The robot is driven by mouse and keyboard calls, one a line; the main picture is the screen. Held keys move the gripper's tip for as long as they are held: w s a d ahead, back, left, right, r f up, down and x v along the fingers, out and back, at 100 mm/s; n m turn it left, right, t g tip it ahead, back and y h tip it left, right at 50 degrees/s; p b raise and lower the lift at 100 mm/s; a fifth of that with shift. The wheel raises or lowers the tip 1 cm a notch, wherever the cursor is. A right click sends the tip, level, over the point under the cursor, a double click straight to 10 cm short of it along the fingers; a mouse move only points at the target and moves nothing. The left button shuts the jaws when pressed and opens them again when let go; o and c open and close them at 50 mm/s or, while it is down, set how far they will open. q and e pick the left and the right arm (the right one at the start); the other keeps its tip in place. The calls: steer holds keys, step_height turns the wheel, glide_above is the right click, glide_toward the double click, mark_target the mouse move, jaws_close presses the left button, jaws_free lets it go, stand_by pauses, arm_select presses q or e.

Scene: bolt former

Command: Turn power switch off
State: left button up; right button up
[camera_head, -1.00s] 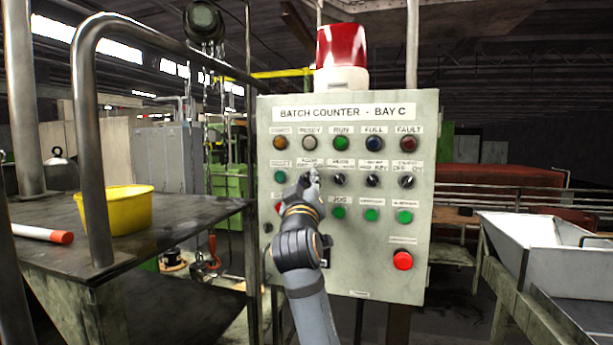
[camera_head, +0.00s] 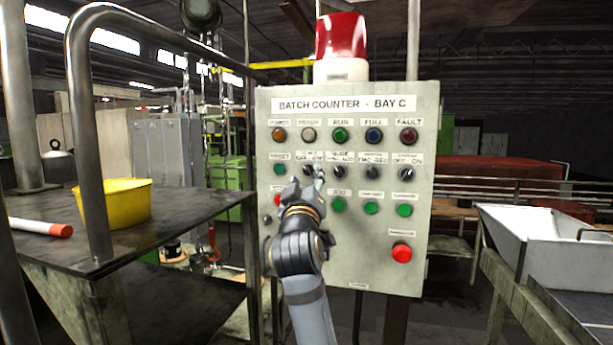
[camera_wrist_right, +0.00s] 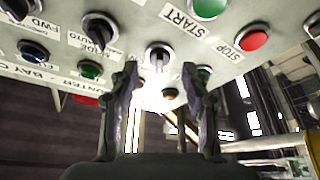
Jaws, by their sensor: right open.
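The power switch (camera_head: 309,171) is a small black selector knob in the second row of the panel, under a label that seems to read OFF and ON. It is partly covered by my right gripper (camera_head: 306,181). In the right wrist view the knob (camera_wrist_right: 158,55) shows its light pointer bar roughly upright in the picture. There my right gripper (camera_wrist_right: 160,90) is open and empty, with one finger to each side of the knob in the picture. I cannot tell whether either fingertip touches the panel. My left gripper is not in view.
The grey control panel (camera_head: 390,265) carries several lamps, knobs and buttons. Close by are the mode knob (camera_head: 339,172), a green START button (camera_wrist_right: 210,6) and a red STOP button (camera_wrist_right: 252,40). A table (camera_head: 170,222) with a yellow bucket (camera_head: 120,205) stands left.

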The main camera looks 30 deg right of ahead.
steer(key=v, duration=0.5)
steer(key=shift+s+a, duration=0.1)
steer(key=shift+s, duration=0.05)
